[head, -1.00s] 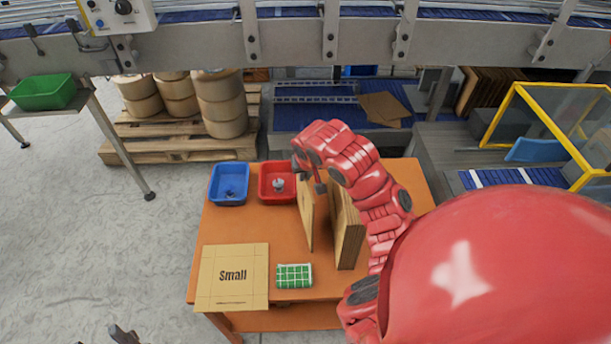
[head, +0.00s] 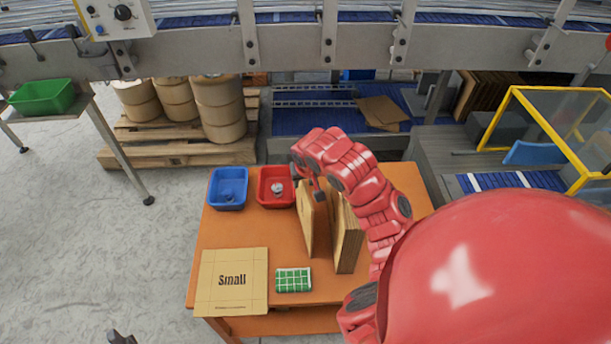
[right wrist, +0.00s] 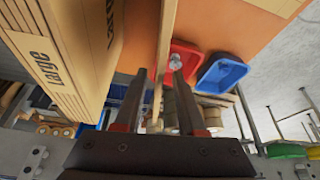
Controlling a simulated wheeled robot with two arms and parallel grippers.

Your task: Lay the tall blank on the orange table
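A thin tan blank (head: 304,222) stands on edge on the orange table (head: 225,225), with no other thing seen holding it up. My right gripper (head: 308,187) is at its top edge. In the right wrist view (right wrist: 157,108) the two dark fingers are apart, with the blank (right wrist: 166,45) between them and gaps visible on both sides. A thicker upright stack marked "Large" (head: 348,238) stands just right of the blank; it fills the left of the right wrist view (right wrist: 75,60). Only a dark tip of my left gripper (head: 121,337) shows at the bottom left.
A blue bin (head: 228,188) and a red bin (head: 264,188) stand at the table's back left. A flat "Small" blank (head: 232,300) and a green checked pack (head: 293,280) lie at the front. Bare tabletop lies between bins and flat blank.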

